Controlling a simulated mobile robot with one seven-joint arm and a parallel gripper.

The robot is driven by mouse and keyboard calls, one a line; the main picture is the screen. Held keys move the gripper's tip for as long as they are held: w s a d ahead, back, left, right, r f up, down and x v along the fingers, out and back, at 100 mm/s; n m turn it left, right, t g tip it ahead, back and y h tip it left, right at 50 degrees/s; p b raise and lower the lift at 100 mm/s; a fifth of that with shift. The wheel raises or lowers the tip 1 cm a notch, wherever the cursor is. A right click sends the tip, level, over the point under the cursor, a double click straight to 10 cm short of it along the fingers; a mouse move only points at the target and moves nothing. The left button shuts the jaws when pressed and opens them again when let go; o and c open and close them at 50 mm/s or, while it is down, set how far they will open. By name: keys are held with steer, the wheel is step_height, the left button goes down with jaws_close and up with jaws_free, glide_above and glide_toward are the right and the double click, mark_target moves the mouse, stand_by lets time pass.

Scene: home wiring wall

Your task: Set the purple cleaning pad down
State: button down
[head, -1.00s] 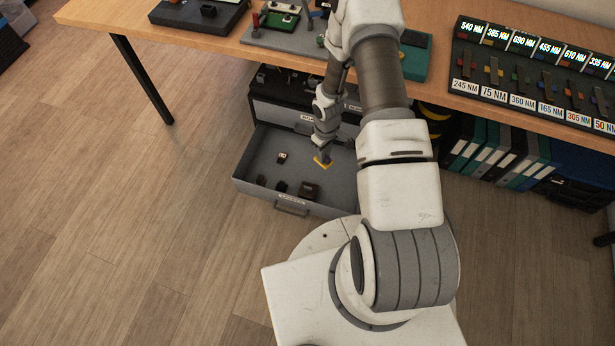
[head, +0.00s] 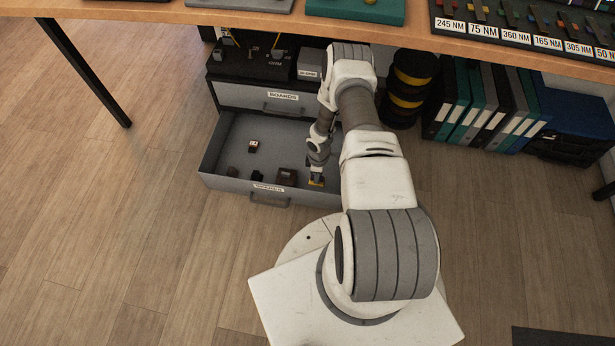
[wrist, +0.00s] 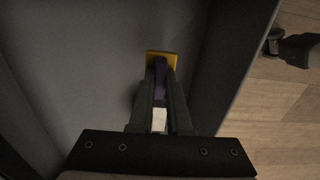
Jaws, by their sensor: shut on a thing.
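The purple cleaning pad (wrist: 160,72) shows in the wrist view as a narrow purple piece with a wider yellow-orange part at its far end. My gripper (wrist: 161,92) is shut on it, one finger on each side. In the head view my gripper (head: 317,176) is low inside the open grey drawer (head: 218,140), near its front right corner. The yellow part of the pad shows just under the fingertips. I cannot tell whether the pad touches the drawer floor.
Several small dark items, such as a dark block (head: 287,176), lie in the drawer left of my gripper. A closed drawer labelled BOARDS (head: 268,97) sits above. The workbench (head: 200,13) overhangs behind. Binders (head: 480,100) and spools (head: 408,85) stand to the right.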

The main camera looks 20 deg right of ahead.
steer(key=shift+f+b, duration=1.05)
steer(key=shift+f, duration=1.9)
steer(key=shift+f, duration=0.1)
steer(key=c, duration=0.9)
jaws_free()
steer(key=shift+o, duration=0.2)
